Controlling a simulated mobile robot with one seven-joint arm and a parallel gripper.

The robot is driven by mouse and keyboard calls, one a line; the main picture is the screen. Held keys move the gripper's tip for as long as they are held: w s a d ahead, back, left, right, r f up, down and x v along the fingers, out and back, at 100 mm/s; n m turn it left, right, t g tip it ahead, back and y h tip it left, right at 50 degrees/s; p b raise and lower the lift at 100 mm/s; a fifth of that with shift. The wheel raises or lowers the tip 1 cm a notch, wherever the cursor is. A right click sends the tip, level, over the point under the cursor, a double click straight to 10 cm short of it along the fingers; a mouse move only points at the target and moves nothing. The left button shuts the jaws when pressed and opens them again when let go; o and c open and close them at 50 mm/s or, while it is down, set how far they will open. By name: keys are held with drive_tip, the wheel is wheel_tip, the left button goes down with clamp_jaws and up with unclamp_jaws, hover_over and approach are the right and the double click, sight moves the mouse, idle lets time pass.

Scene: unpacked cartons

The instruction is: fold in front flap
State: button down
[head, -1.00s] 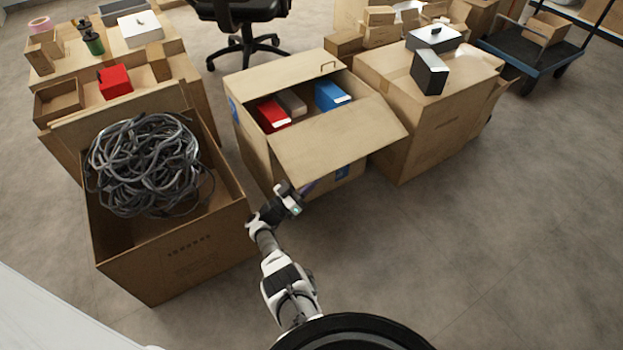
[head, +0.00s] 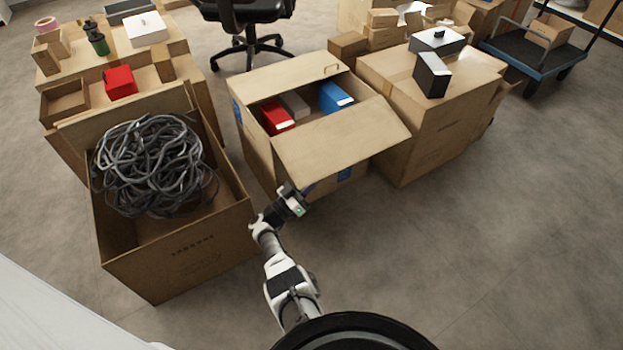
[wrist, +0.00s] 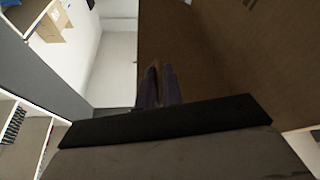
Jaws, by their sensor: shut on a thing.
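The middle carton (head: 258,160) stands open on the floor, with a red box (head: 275,117), a greyish box (head: 294,104) and a blue box (head: 334,97) inside. Its front flap (head: 345,145) sticks outward toward me, and its back flap (head: 290,78) also stands outward. My gripper (head: 307,188) is at the flap's near left corner, its fingertips partly hidden under the edge. In the wrist view the dark fingers (wrist: 160,85) are close together against a broad brown cardboard panel (wrist: 225,60). They are shut on the flap's edge; the exact contact is hard to see.
An open carton (head: 180,270) with a tangle of dark cable (head: 155,165) stands close on the left. A closed carton (head: 440,130) with a black-and-white box (head: 431,75) on top stands at the right. The floor (head: 480,240) at the front right is clear.

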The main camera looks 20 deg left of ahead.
drive_tip(key=r+n+y+p, duration=0.1)
drive_tip(key=r+n+p, duration=0.1)
drive_tip(key=r+p, duration=0.1)
drive_tip(key=s+d+r+n+y+p, duration=0.1)
drive_tip(key=r+n+p, duration=0.1)
drive_tip(key=p, duration=0.4)
drive_tip(key=d+r+n+y+p, duration=0.1)
drive_tip(key=r+n+p, duration=0.2)
drive_tip(key=r+p, duration=0.1)
drive_tip(key=shift+s+y+p, duration=0.25)
drive_tip(key=shift+y+p, duration=0.05)
drive_tip(key=shift+p, duration=0.4)
drive_tip(key=w+a+r+n+g+y+p, duration=0.1)
drive_tip(key=w+a+r+n+p, duration=0.1)
drive_tip(key=r+n+p, duration=0.5)
drive_tip(key=w+a+r+n+y+p, duration=0.1)
drive_tip(key=a+r+n+y+p, duration=0.1)
drive_tip(key=r+p, duration=0.45)
drive_tip(key=w+a+r+b, duration=0.2)
drive_tip(key=w+a+r, duration=0.1)
drive_tip(key=w+a, duration=0.3)
drive_tip(key=shift+w+a+r, duration=0.25)
drive_tip(key=shift+a+r, duration=0.1)
drive_tip(key=shift+a, duration=0.6)
drive_tip(key=shift+r, duration=0.1)
drive_tip(key=c, duration=1.5)
unclamp_jaws()
drive_tip(key=shift+c, duration=0.2)
drive_tip(key=shift+d, duration=0.1)
drive_tip(key=shift+f, duration=0.2)
